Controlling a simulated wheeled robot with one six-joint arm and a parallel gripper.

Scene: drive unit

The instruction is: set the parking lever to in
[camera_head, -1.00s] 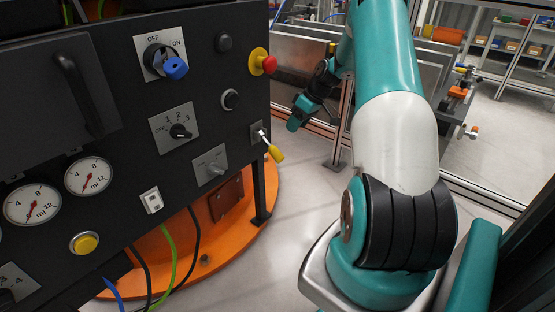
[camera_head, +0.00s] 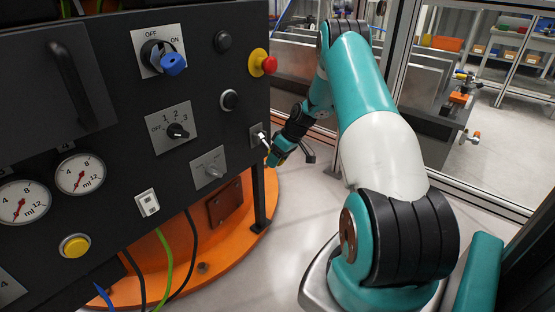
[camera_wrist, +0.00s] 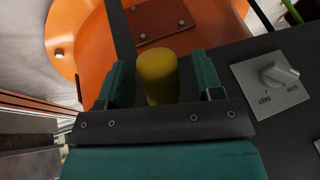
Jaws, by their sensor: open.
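A lever with a metal shaft (camera_head: 262,138) and a yellow grip stands out from the right edge of the black panel; I take it as the parking lever. In the head view its grip is mostly hidden by my gripper (camera_head: 278,156). In the wrist view the yellow grip (camera_wrist: 158,78) lies between the two teal fingers of my gripper (camera_wrist: 153,70). The fingers are open, one on each side, with a gap showing on both sides. I cannot read the lever's position marking.
A silver switch on a grey plate (camera_head: 208,169) sits left of the lever and also shows in the wrist view (camera_wrist: 279,74). Above are a black knob (camera_head: 229,100) and a red button (camera_head: 269,65). An orange base (camera_head: 237,235) lies below.

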